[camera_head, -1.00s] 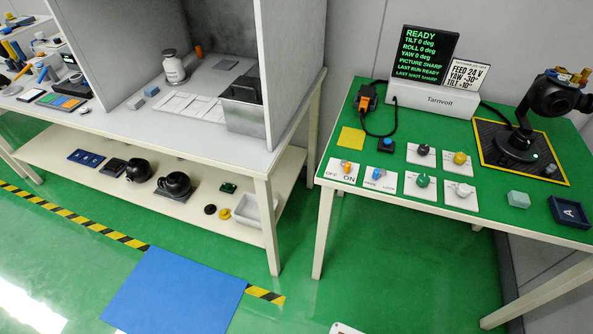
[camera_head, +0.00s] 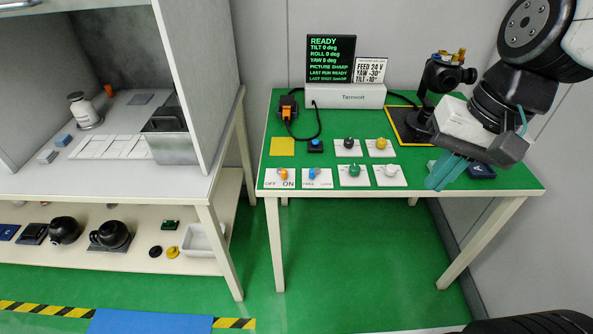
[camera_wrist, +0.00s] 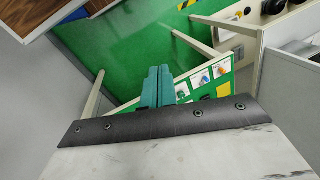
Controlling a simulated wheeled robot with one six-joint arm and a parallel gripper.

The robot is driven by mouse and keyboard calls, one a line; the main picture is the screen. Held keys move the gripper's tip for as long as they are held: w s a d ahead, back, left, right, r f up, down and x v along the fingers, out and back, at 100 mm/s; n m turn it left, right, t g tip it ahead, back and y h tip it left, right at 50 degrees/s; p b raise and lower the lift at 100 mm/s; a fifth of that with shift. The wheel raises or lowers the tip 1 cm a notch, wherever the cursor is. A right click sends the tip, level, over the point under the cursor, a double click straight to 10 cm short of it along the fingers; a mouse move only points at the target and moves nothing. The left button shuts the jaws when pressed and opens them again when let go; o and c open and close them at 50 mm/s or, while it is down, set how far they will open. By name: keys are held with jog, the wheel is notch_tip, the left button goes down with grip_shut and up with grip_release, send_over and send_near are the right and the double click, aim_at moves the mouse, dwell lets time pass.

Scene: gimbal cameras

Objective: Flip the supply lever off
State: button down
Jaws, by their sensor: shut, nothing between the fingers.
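The supply lever (camera_head: 282,175) is a small orange-tipped toggle on a white plate marked OFF and ON at the front left of the green table. It leans toward the ON side. In the wrist view the OFF/ON plate shows small, past the fingers (camera_wrist: 224,68). My gripper (camera_head: 440,180) has teal fingers that are shut and empty. It hangs over the right front part of the table, well to the right of the lever. In the wrist view the fingers (camera_wrist: 158,88) point toward the table's edge, touching nothing that I can see.
A blue lever plate (camera_head: 317,178) sits just right of the supply lever. Green (camera_head: 354,172) and white (camera_head: 391,172) knobs follow, with black and yellow knobs behind. The Tarnvolt box (camera_head: 345,96) with its READY screen stands at the back. A gimbal camera (camera_head: 440,80) stands back right.

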jog(key=w+a+f+m+y, duration=0.2)
jog(key=w+a+f+m, duration=0.25)
jog(key=w, duration=0.25)
jog(key=w+a+f+m+y, duration=0.25)
jog(key=w+f+m, duration=0.2)
jog(key=w, duration=0.35)
jog(key=w+a+f+m+y, duration=0.2)
jog(key=w+a+f+m, duration=0.1)
jog(key=w+a+m, duration=0.3)
jog(key=m+t, duration=0.1)
jog(key=m, duration=0.2)
send_near(287, 176)
jog(key=w+v, duration=0.1)
jog(key=v, duration=0.3)
jog(key=shift+s, duration=0.65)
jog(key=shift+a, duration=0.1)
jog(key=x, duration=1)
jog(key=shift+w, duration=0.15)
jog(key=shift+m+t, duration=0.3)
